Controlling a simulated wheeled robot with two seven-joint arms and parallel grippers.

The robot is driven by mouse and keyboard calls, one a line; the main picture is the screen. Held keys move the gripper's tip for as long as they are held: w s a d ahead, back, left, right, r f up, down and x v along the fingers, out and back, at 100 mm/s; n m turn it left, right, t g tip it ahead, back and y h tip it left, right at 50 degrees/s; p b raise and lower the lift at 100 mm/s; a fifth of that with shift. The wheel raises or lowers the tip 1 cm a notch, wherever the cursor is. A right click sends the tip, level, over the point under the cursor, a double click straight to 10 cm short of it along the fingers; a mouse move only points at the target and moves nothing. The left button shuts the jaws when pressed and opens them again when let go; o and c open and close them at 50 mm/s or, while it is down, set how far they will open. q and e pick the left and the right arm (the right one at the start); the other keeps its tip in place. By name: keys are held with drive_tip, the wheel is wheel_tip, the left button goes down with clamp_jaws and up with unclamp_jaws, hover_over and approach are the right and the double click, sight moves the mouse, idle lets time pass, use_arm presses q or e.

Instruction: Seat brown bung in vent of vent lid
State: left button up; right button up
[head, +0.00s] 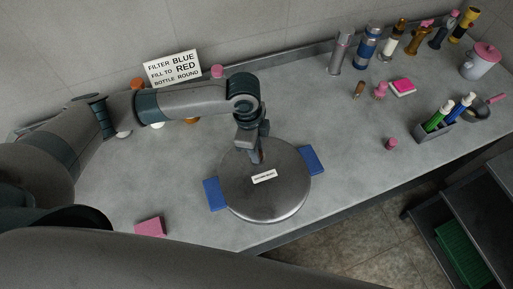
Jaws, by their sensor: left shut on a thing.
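The vent lid (284,196) is a round grey metal disc with a small white label, lying on the grey worktop. My left gripper (256,157) points down over the far part of the lid, left of its middle. It is shut on the brown bung, of which only a small dark brownish trace shows between the fingers. The vent is hidden by the gripper, so I cannot tell whether the bung touches it. My right gripper is out of view.
Blue pads (214,194) (313,160) flank the lid. A pink block (150,227) lies front left and a small pink piece (391,144) right. A grey caddy with pens (435,132), a pink-lidded pot (480,66) and several bottles (366,48) stand right and behind. A sign (172,68) stands at the back.

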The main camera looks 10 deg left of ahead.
use_arm(q)
drive_tip(key=o, duration=1)
drive_tip(key=shift+r, duration=0.1)
drive_tip(key=r+b, duration=0.1)
drive_tip(key=r, duration=0.3)
drive_tip(key=a+r+b, duration=0.1)
drive_tip(key=r, duration=0.3)
drive_tip(key=r+b, duration=0.1)
drive_tip(key=r, duration=0.3)
drive_tip(key=shift+a, duration=0.25)
